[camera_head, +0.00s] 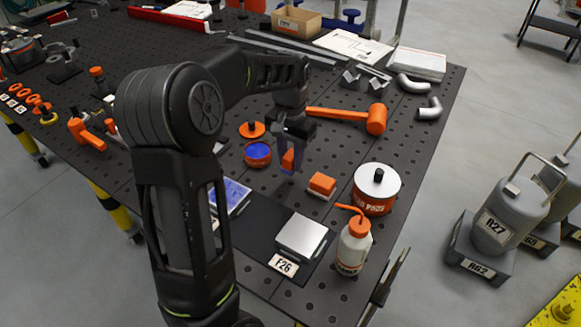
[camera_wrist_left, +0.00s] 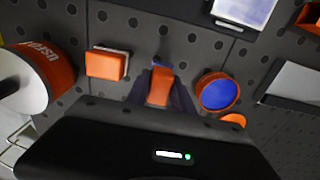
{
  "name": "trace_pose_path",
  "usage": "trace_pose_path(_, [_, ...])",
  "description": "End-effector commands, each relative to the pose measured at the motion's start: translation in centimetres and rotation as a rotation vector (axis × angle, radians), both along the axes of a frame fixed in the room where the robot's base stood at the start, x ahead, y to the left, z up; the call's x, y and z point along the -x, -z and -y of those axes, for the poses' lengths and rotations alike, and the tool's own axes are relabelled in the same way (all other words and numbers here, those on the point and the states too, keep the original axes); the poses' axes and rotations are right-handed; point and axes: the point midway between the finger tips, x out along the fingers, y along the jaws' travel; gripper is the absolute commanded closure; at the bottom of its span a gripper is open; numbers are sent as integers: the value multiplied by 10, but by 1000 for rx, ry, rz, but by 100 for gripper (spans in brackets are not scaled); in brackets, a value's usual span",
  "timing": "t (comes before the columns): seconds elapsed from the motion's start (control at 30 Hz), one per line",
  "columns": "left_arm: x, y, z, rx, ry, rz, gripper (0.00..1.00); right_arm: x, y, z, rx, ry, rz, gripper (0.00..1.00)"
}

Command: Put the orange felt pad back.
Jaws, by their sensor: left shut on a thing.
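My left gripper (camera_head: 290,150) points down over the dark perforated bench, its fingers closed on a small orange pad (camera_head: 288,160), which looks like the felt pad. In the left wrist view the orange pad (camera_wrist_left: 160,87) sits between the fingertips of the left gripper (camera_wrist_left: 162,92). A second orange block (camera_head: 322,184) on a pale base stands just right of the gripper in the head view. A round orange tin with blue contents (camera_head: 257,153) stands open to the left, its orange lid (camera_head: 252,129) behind it. Whether the held pad touches the bench is unclear. My right gripper is not in view.
A large orange can with a white top (camera_head: 377,190) and a white bottle with an orange cap (camera_head: 353,247) stand at right. A silver plate (camera_head: 302,236) lies on a dark mat in front. An orange mallet (camera_head: 350,117) lies behind the gripper.

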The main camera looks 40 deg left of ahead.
Motion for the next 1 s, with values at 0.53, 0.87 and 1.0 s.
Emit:
trace_pose_path(0.53, [0, 35, 0, 0, 0, 0, 100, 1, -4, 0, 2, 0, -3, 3])
trace_pose_path(0.87, [0, 38, 0, 0, 0, -1, 56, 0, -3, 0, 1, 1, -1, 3])
trace_pose_path(1.0, [0, 38, 0, 0, 0, -1, 50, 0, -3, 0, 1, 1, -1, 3])
